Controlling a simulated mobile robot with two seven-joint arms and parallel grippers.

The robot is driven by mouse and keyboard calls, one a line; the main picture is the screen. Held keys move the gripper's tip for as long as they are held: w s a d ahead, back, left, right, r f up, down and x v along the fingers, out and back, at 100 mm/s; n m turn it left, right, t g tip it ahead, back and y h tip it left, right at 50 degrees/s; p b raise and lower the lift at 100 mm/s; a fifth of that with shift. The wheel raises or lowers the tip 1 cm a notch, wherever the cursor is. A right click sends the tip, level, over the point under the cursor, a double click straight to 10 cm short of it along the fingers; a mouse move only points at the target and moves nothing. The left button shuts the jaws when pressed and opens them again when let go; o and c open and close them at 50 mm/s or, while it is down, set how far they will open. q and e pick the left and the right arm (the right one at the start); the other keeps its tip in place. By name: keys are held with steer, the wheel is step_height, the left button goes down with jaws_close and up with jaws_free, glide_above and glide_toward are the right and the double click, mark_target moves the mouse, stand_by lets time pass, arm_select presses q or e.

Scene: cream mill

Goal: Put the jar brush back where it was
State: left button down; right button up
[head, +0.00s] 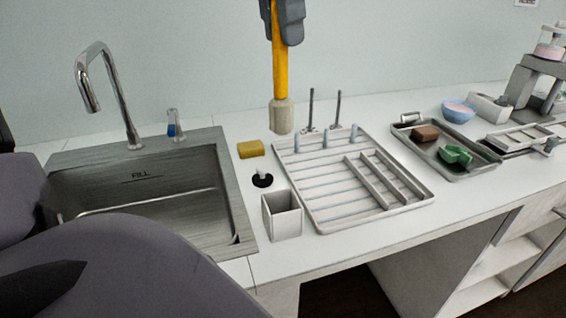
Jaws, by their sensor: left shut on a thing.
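The jar brush has a yellow handle (280,70) and a beige, rounded head (281,116). It hangs upright with its head down. My left gripper (284,22) is shut on the upper part of the handle, at the top of the head view. The brush head appears in front of the back left corner of the white drying rack (330,224); I cannot tell its exact height. A white, square, open-topped holder (282,222) stands on the counter left of the rack's front part, below the brush in the picture. My right gripper is not in view.
A yellow sponge (250,149) and a black stopper (262,180) lie between sink (140,242) and rack. Upright pegs (311,108) stand at the rack's back. A metal tray (478,170) holds a brown block (425,134) and green item (455,155). A tall faucet (128,112) rises left.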

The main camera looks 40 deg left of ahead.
mark_target(275, 101)
arm_select(q)
step_height(275, 101, down, 15)
steer(key=shift+r+b, duration=0.1)
steer(key=shift+b, duration=0.7)
steer(key=shift+f, duration=2.45)
steer(key=shift+f+b, duration=0.1)
steer(key=shift+b, duration=0.2)
steer(key=c, duration=1)
jaws_free()
steer(key=r, duration=0.4)
steer(key=s+r+p, duration=0.1)
steer(key=r, duration=0.7)
steer(key=shift+s+a+r, duration=0.1)
steer(key=shift+s, duration=0.25)
